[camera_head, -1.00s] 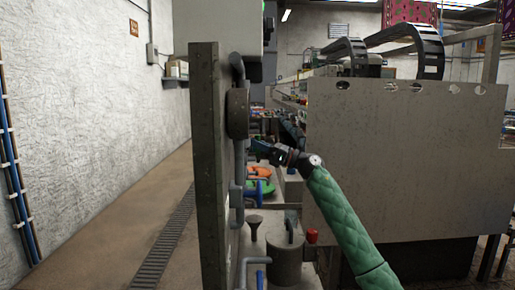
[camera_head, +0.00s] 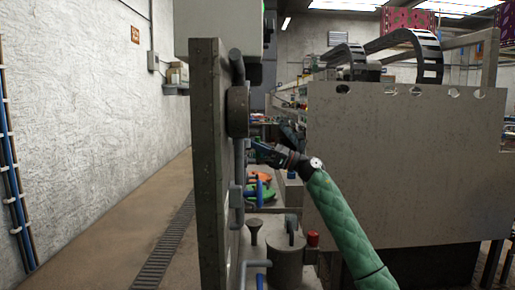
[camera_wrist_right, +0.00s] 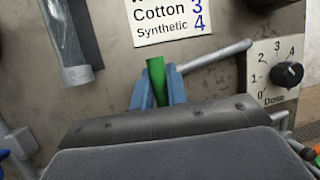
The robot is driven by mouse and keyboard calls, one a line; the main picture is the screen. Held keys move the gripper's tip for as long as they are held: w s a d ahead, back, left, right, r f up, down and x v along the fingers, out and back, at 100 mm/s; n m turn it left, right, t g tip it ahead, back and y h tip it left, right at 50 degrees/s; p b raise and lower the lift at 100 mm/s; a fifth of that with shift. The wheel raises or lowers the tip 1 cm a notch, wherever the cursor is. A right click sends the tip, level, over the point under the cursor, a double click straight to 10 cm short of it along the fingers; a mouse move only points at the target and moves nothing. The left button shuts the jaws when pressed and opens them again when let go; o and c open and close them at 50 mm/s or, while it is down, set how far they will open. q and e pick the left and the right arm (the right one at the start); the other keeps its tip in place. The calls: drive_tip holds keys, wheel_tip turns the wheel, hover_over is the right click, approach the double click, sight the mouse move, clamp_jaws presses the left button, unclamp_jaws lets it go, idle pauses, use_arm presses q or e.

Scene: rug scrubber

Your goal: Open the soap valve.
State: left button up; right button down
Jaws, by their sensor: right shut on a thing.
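My right gripper (camera_wrist_right: 157,90) has blue fingers, one on each side of a short green handle (camera_wrist_right: 155,72) in the right wrist view. The fingers are shut on it, close to a grey metal panel (camera_wrist_right: 110,75). A pale grey rod runs from beside the handle up to the right. The green handle is hidden there. I cannot tell how far the valve is turned. My left gripper is not in view.
A dose dial (camera_wrist_right: 289,75) with a black knob is right of the gripper, and a white label (camera_wrist_right: 172,18) is above. A large grey machine (camera_head: 400,170) stands right of my arm. The floor (camera_head: 110,220) left of the panel is clear, with a drain grate.

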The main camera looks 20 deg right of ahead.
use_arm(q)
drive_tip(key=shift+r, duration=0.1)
use_arm(e)
drive_tip(key=shift+a+f, duration=0.1)
drive_tip(key=shift+f, duration=0.15)
drive_tip(key=c, duration=1.5)
unclamp_jaws()
drive_tip(key=shift+o, duration=0.6)
drive_tip(key=shift+r, duration=0.1)
